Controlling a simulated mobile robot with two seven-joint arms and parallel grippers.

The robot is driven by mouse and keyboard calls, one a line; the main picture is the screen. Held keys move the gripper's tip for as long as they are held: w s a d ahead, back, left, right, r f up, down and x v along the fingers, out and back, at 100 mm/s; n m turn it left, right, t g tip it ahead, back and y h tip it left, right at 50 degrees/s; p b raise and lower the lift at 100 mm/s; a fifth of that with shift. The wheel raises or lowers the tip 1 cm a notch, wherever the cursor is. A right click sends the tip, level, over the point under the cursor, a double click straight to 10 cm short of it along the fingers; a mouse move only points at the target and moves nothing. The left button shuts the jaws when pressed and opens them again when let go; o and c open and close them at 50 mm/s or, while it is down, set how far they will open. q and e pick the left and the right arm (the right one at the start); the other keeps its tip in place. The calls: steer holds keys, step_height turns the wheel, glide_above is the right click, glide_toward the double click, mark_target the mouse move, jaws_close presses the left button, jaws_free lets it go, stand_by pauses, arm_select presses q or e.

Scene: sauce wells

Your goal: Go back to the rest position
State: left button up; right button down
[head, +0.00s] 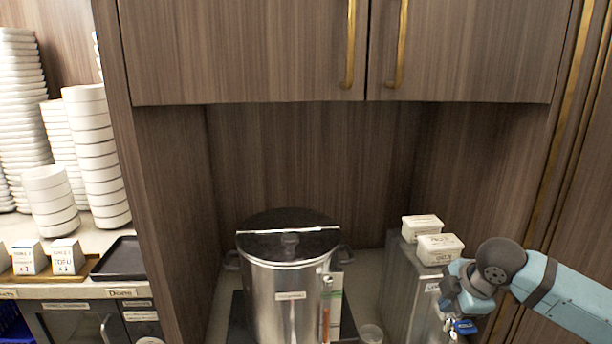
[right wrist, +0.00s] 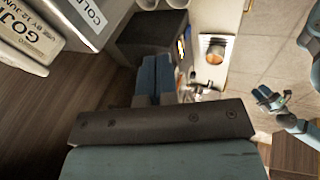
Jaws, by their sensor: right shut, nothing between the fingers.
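My right gripper (head: 458,326) is at the lower right of the head view, in front of the grey metal box and below the white tubs. In the right wrist view its blue fingers (right wrist: 155,78) are together with nothing between them. What looks like my left gripper (right wrist: 268,96) shows small at the right of the right wrist view, over the floor. It is too small to tell whether it is open. The left arm is not in the head view.
A steel pot (head: 290,285) stands in the alcove. A grey metal box (head: 408,290) bears two labelled white tubs (head: 440,249). Wooden cupboards (head: 240,50) hang above. Stacked white bowls (head: 92,150) and a black tray (head: 121,260) are at left.

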steer(key=s+a+f+m+t+y, duration=0.2)
steer(key=s+a+f+m, duration=0.15)
steer(key=a+f, duration=0.4)
steer(key=s+a+f+m+t+y, duration=0.1)
steer(key=s+a+f+m+y, duration=0.25)
steer(key=f, duration=0.65)
steer(key=s+f+m+t+h, duration=0.1)
steer(key=s+f+m, duration=0.3)
steer(key=s, duration=0.5)
steer(key=s+d+f+m+t+h, duration=0.1)
steer(key=s+f+m+t+h, duration=0.1)
steer(key=s+f, duration=0.6)
steer(key=shift+s+d+f+m+h, duration=0.25)
steer(key=shift+s+m+h, duration=0.5)
steer(key=shift+s+m, duration=0.4)
arm_select(q)
steer(key=shift+w, duration=0.2)
arm_select(e)
steer(key=shift+s+a, duration=0.1)
